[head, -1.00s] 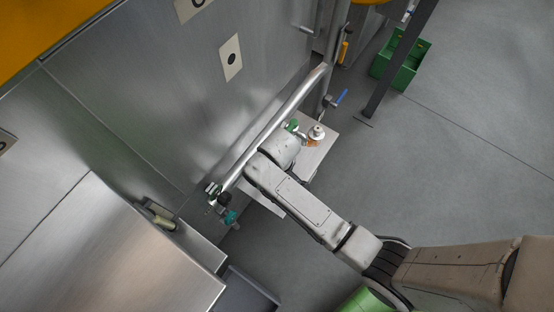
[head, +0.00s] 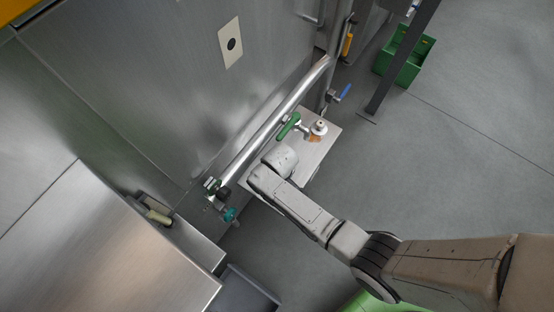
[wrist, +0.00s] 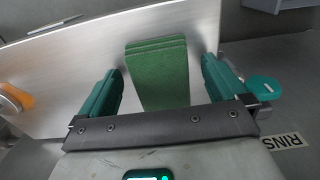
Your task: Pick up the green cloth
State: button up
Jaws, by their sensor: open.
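The green cloth (wrist: 157,72) is a folded, layered rectangle on a metal shelf (wrist: 55,75) in the wrist view. My gripper (wrist: 161,66) is open, with one teal finger on each side of the cloth and a visible gap on both sides. Whether the fingers are down at the cloth's height I cannot tell. The shelf (head: 327,140) shows beside and beyond my wrist.
A silver-capped item (head: 319,127) and an orange piece (head: 314,139) sit at the far end. A teal valve handle (wrist: 265,88) is close right of my fingers.

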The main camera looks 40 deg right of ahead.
jog(key=shift+c, duration=0.4)
jog(key=c, duration=1.1)
jog(key=shift+c, duration=0.2)
jog(key=shift+r, duration=0.1)
